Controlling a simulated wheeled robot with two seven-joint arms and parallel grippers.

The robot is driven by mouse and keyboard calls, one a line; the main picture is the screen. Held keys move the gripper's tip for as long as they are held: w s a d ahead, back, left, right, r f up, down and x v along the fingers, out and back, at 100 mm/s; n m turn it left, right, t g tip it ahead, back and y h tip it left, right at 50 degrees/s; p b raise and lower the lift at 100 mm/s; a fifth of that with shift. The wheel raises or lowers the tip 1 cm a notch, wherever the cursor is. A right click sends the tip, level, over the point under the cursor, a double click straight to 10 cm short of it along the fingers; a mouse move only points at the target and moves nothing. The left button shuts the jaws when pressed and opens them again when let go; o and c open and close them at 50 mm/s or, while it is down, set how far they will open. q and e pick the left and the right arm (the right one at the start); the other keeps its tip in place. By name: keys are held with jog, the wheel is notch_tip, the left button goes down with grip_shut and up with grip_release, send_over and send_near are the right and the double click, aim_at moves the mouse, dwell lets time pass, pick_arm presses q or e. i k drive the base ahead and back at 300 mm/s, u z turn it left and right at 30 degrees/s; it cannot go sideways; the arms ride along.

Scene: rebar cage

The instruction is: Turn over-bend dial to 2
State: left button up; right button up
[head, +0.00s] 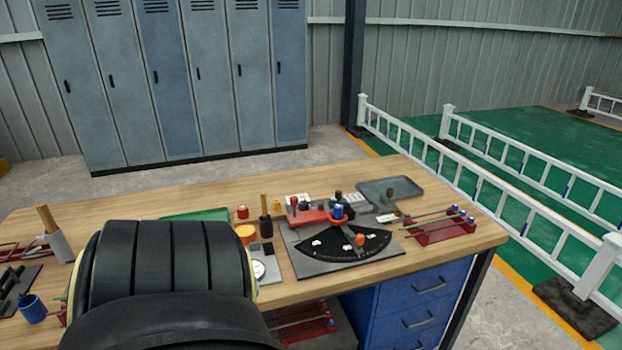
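A bending device (342,243) stands on the workbench, right of the middle. It has a black fan-shaped plate with pale marks, a red arm (307,216), a blue-topped post (338,212) and an orange knob (360,239). A small round white-faced dial (259,269) sits left of it near the bench's front edge, partly hidden by my black arm. I cannot tell which part is the over-bend dial, and no number is readable. My arm fills the lower left. Neither gripper shows.
The wooden workbench (455,235) also bears a red rack with rods (440,229), a grey tray (390,189), a wooden-handled tool (265,220), an orange-topped container (245,233) and a blue cup (33,308). Blue drawers (420,300) are below. Lockers (180,80) and white railings (480,190) stand beyond.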

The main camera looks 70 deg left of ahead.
aim_at(303, 204)
jog(key=u, duration=0.3)
jog(key=k, duration=0.4)
jog(key=u, duration=1.5)
jog(key=i, duration=0.65)
